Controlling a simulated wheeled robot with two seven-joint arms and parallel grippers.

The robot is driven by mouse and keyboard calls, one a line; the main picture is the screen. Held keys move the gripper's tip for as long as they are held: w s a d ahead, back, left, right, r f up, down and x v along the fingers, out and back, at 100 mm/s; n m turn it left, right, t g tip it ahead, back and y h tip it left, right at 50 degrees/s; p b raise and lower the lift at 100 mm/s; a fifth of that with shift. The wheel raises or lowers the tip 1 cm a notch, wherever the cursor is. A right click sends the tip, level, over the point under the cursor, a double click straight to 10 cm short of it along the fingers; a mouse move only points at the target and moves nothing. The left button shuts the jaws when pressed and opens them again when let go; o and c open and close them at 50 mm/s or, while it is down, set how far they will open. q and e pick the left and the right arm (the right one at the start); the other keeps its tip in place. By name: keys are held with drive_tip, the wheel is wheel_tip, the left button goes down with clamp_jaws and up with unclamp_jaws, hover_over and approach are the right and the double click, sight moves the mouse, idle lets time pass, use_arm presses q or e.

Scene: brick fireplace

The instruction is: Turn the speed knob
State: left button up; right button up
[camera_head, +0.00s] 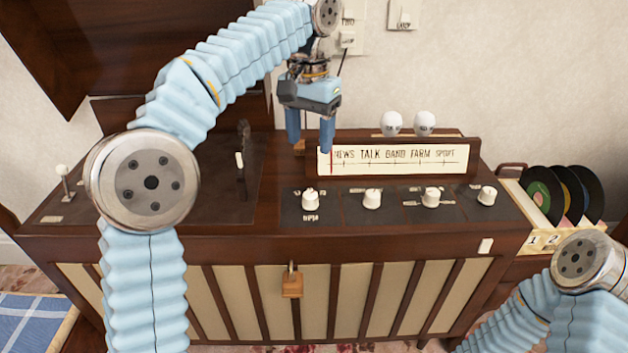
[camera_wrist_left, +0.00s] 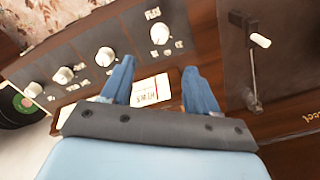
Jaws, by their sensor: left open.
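Several white round knobs stand in a row on the dark top of a wooden radio cabinet (camera_head: 330,246): the leftmost knob (camera_head: 310,199), the second (camera_head: 372,198), the third (camera_head: 431,197) and the rightmost (camera_head: 487,195). Their labels are too small to tell which is the speed knob. My left gripper (camera_head: 309,147) is open and empty, pointing down at the left end of the lit station dial (camera_head: 400,157), behind the leftmost knob. In the left wrist view its fingers (camera_wrist_left: 158,68) are apart, with the leftmost knob (camera_wrist_left: 160,33) beyond them, untouched. My right gripper is out of view.
A white-tipped slider (camera_head: 239,160) and a small lever (camera_head: 63,172) are on the left of the cabinet top. Records (camera_head: 563,193) stand in a crate at right. A padlock (camera_head: 291,283) hangs in front.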

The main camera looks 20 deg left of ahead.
sight(310, 194)
use_arm(q)
wheel_tip(310, 194, down, 13)
drive_tip(key=b, duration=0.3)
drive_tip(key=shift+s, duration=0.1)
drive_tip(key=c, duration=1)
drive_tip(key=shift+r, duration=0.1)
drive_tip(key=shift+c, duration=0.2)
